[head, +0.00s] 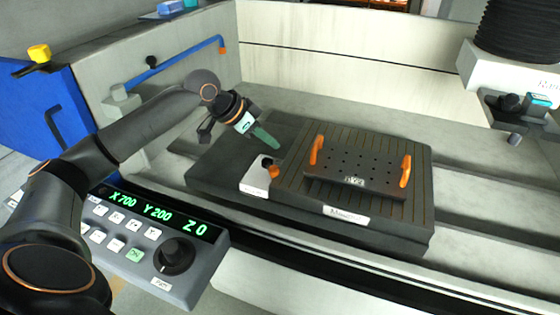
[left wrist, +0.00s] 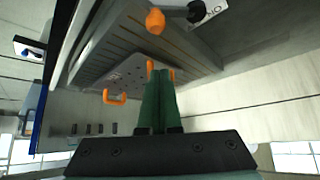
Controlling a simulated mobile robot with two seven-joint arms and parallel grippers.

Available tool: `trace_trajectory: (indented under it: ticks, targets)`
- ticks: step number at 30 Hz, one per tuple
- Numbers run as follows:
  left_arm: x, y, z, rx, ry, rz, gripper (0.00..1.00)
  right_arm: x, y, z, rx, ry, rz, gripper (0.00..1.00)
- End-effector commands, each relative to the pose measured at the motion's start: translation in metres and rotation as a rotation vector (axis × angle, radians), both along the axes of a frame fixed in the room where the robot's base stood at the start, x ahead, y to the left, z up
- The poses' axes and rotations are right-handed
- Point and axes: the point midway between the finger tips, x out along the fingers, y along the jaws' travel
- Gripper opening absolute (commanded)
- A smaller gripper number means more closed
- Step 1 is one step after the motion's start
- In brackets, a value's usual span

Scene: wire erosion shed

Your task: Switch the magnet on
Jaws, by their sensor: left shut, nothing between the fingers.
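The magnet (head: 292,205) is a dark grooved block on the machine bed. A light plate (head: 256,180) at its left end bears a black-hubbed switch with an orange knob (head: 273,171). In the left wrist view the orange knob (left wrist: 155,21) is at the top, beside a white label with letters that seem to read ON upside down. My left gripper (head: 271,141) has green fingers, shut and empty. It is just behind and above the switch, apart from it in the picture. In the wrist view the fingertips (left wrist: 160,73) point towards the block. My right gripper is out of view.
A dark drilled plate (head: 350,184) with two orange handles lies on the magnet. A control panel (head: 190,280) with a lit readout and black dial is at the lower left. The machine head (head: 510,75) hangs at the upper right. The bed right of the magnet is clear.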

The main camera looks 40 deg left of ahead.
Motion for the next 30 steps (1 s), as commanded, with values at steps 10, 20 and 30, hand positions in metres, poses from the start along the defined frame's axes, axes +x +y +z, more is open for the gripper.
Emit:
trace_trajectory:
  ticks: [10, 20, 30]
  targets:
    - [0.021, -0.012, -0.029, -0.004, 0.001, -0.001, 0.00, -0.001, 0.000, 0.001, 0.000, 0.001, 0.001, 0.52]
    - [0.056, -0.030, -0.078, -0.002, 0.002, -0.001, 0.00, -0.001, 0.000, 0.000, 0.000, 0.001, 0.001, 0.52]
    - [0.024, -0.012, -0.079, 0.002, 0.002, 0.001, 0.00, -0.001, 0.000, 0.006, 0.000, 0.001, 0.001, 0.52]
